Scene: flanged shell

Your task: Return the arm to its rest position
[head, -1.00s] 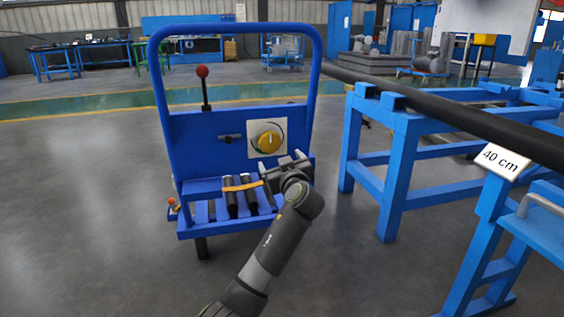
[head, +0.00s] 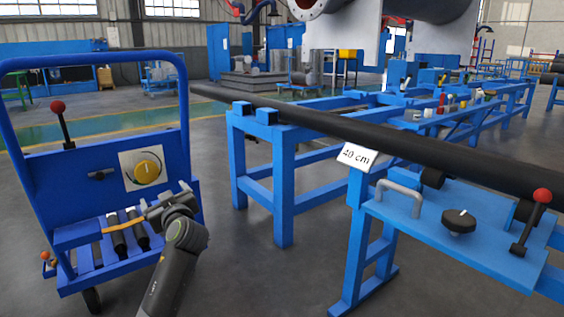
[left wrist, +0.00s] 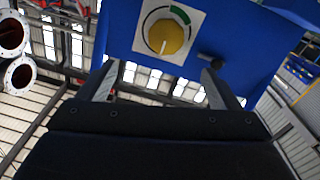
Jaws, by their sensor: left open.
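My left gripper (head: 168,200) is in front of the blue cart (head: 60,170), below and slightly right of its yellow knob (head: 147,170). In the left wrist view its two fingers (left wrist: 158,82) stand apart with nothing between them. The yellow knob also shows there (left wrist: 165,37), beyond the fingertips on its white plate. The gripper is apart from the knob. My right gripper is in neither view.
The cart carries a red-topped lever (head: 60,120) and black cylinders (head: 117,235) under an orange strap. A blue bench (head: 470,235) with a "40 cm" sign (head: 357,155), a black knob and a lever stands right. A long dark pipe (head: 400,142) crosses behind. Grey floor lies between.

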